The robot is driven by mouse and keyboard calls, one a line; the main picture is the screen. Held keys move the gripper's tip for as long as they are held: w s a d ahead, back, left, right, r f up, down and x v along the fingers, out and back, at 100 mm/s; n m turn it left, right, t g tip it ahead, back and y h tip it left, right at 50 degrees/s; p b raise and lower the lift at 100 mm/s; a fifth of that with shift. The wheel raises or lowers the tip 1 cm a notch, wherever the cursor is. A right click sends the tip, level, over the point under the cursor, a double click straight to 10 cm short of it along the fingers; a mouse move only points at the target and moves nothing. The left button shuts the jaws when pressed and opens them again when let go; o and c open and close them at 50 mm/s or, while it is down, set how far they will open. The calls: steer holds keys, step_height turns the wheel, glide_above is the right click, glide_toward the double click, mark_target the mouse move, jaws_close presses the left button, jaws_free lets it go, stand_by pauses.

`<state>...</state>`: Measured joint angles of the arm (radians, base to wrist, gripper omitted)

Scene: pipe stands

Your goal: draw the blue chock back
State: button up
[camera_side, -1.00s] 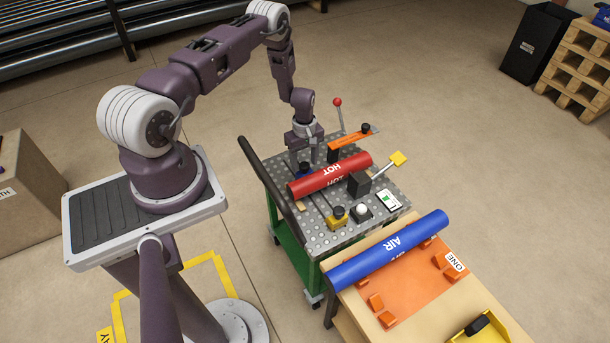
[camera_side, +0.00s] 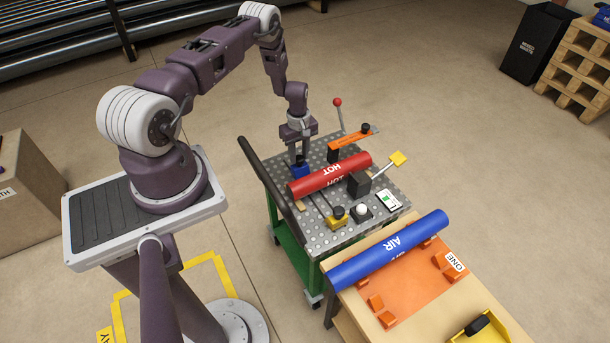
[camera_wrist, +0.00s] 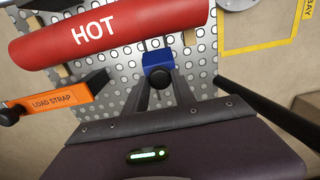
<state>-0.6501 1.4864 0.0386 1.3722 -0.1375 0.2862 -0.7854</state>
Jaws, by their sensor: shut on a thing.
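The blue chock (camera_side: 300,171) sits on the perforated cart top, just left of the red HOT pipe (camera_side: 330,174). It also shows in the wrist view (camera_wrist: 158,60), below the pipe (camera_wrist: 110,28), with a narrow strip of plate between them in that picture. My gripper (camera_side: 300,154) reaches down from above and is shut on the chock's black knob. In the wrist view both fingers (camera_wrist: 160,82) come together at the chock's near side and hide part of the knob.
An orange load strap arm (camera_side: 353,139) and a red-ball lever (camera_side: 338,104) stand behind the pipe. A black cart handle (camera_side: 270,185) runs along the left side. A yellow chock (camera_side: 337,216) and a black block (camera_side: 358,184) are in front. The blue AIR pipe (camera_side: 390,250) lies on the nearby table.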

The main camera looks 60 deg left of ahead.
steer(key=shift+a, duration=1.2)
steer(key=shift+a, duration=2)
steer(key=o, duration=0.8)
steer(key=shift+a, duration=0.1)
step_height(320, 180, up, 7)
steer(key=shift+r, duration=0.1)
